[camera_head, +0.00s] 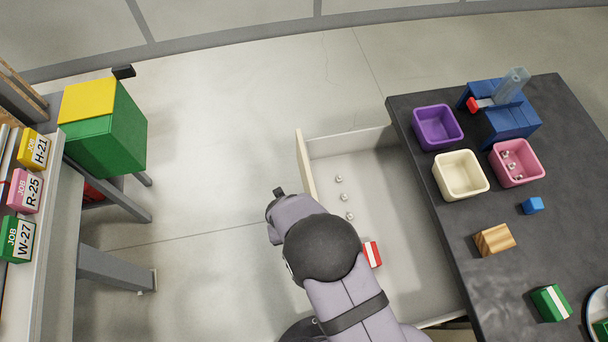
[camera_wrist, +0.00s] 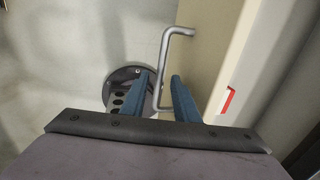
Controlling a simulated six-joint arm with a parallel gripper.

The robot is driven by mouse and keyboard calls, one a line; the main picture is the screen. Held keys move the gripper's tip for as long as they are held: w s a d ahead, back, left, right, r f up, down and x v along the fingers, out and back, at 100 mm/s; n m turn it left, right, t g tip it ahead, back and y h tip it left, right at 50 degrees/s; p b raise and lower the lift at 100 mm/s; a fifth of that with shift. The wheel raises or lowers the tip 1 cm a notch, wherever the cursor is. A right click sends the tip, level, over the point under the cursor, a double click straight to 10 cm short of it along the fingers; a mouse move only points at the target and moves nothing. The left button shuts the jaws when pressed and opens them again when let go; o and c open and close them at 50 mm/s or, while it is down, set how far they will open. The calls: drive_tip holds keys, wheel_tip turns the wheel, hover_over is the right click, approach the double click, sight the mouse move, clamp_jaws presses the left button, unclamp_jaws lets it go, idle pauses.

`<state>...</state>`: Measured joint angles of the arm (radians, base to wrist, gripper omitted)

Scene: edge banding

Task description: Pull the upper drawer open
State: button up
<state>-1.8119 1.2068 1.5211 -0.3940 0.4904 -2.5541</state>
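The drawer (camera_head: 350,146) stands pulled well out from under the dark worktop, showing its pale floor. Its front panel (camera_head: 305,165) is partly hidden by my arm; the panel also shows in the wrist view (camera_wrist: 212,60). The metal bar handle (camera_wrist: 162,65) sticks out from the panel. My gripper (camera_wrist: 165,80) is at the handle, its two blue fingers on either side of the bar. They are apart, with a gap beside the bar, so the gripper looks open around it. In the head view my arm covers the fingers.
Several small metal nuts (camera_head: 344,197) and a red-and-white box (camera_head: 372,254) lie in the drawer. The worktop (camera_head: 430,185) carries purple (camera_head: 437,128), cream (camera_head: 460,175) and pink (camera_head: 517,163) bins. A shelf with job boxes (camera_head: 36,150) stands left. Floor between is clear.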

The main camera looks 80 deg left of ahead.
wheel_tip(320, 180, up, 7)
drive_tip(key=s+b, duration=0.1)
drive_tip(key=shift+s+b, duration=0.2)
drive_tip(key=shift+b, duration=0.15)
idle(0.5)
drive_tip(key=w+r+m, duration=0.1)
drive_tip(key=w+m, duration=0.1)
drive_tip(key=w+r+m, duration=0.1)
drive_tip(key=w+m, duration=0.1)
drive_tip(key=w, duration=0.1)
drive_tip(key=w+r+m, duration=0.2)
drive_tip(key=w, duration=0.1)
drive_tip(key=shift+d+r, duration=0.1)
drive_tip(key=shift+d, duration=0.2)
drive_tip(key=w+d+r+m+g, duration=0.1)
drive_tip(key=w+d+r+m, duration=0.4)
drive_tip(key=w+d+m, duration=0.65)
drive_tip(key=w+d+r+m+g, duration=0.1)
drive_tip(key=w+d+r+m, duration=0.65)
drive_tip(key=w+m, duration=0.6)
drive_tip(key=s+d+r+m, duration=0.1)
drive_tip(key=s+d+m, duration=0.1)
drive_tip(key=d+m, duration=0.9)
drive_tip(key=s+d+r+m, duration=0.1)
drive_tip(key=d+m, duration=1.1)
drive_tip(key=shift+s+d+r, duration=0.3)
drive_tip(key=shift+s, duration=0.1)
